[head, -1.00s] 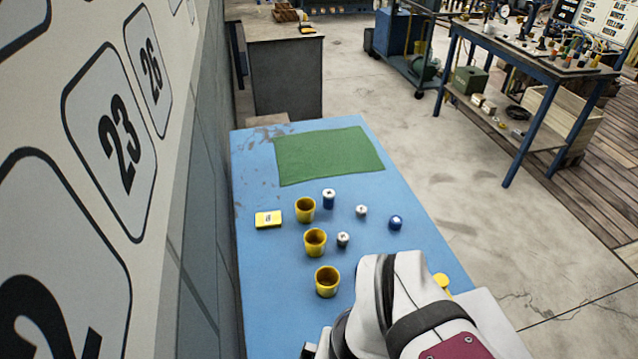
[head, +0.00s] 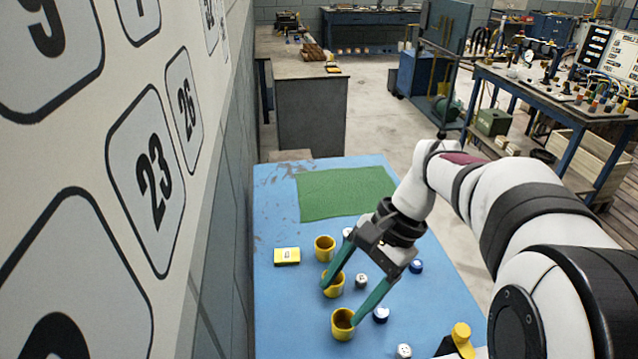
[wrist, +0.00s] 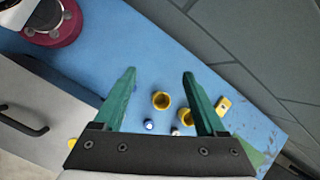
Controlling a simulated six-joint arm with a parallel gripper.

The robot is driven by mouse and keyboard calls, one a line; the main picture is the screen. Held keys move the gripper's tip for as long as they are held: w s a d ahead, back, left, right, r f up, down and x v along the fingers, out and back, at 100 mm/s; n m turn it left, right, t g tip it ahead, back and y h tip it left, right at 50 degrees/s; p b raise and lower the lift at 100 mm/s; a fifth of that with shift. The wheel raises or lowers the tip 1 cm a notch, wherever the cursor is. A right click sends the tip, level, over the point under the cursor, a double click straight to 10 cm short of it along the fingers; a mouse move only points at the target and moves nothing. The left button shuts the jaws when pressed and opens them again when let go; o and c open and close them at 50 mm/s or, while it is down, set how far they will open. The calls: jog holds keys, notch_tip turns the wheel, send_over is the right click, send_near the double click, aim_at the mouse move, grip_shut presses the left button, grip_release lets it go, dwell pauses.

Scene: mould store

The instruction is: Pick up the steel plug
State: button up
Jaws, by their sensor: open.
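A small silver-grey piece (head: 361,281), which may be the steel plug, stands on the blue table right of the middle yellow cup. A similar pale piece (head: 404,351) is at the bottom edge of the head view. I cannot tell which is the plug. My gripper (head: 342,303) is open, its teal fingers apart and empty. In the head view its tips overlap the middle cup (head: 338,290) and near cup (head: 342,327); their height above the table is unclear. In the wrist view a pale-topped piece (wrist: 175,132) shows between the fingers, near the gripper body.
Blue-sided pieces (head: 381,315) (head: 416,266) stand nearby; another is partly hidden by my gripper. A third yellow cup (head: 325,248), a yellow box (head: 287,256) and a green mat (head: 345,192) lie farther back. A yellow object (head: 461,334) is front right. A wall borders the left.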

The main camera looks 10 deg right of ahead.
jog(key=w+d+f+m+t+y, duration=0.1)
jog(key=w+d+f+m+y, duration=0.35)
jog(key=w+d, duration=0.65)
jog(key=w+d+f+m+t, duration=0.3)
jog(key=w+d+f+m, duration=0.1)
jog(key=d+f, duration=0.55)
jog(key=m+t+y, duration=0.2)
jog(key=m+t, duration=0.1)
send_near(361, 281)
jog(key=shift+w+a+f, duration=0.35)
jog(key=shift+w+f, duration=0.05)
jog(key=shift+f, duration=0.2)
jog(key=shift+w+a+f, duration=0.35)
jog(key=shift+a+f, duration=0.05)
jog(key=shift+f, duration=0.15)
jog(key=x, duration=0.6)
jog(key=shift+w+r, duration=0.2)
jog(key=shift+r, duration=0.05)
grip_shut()
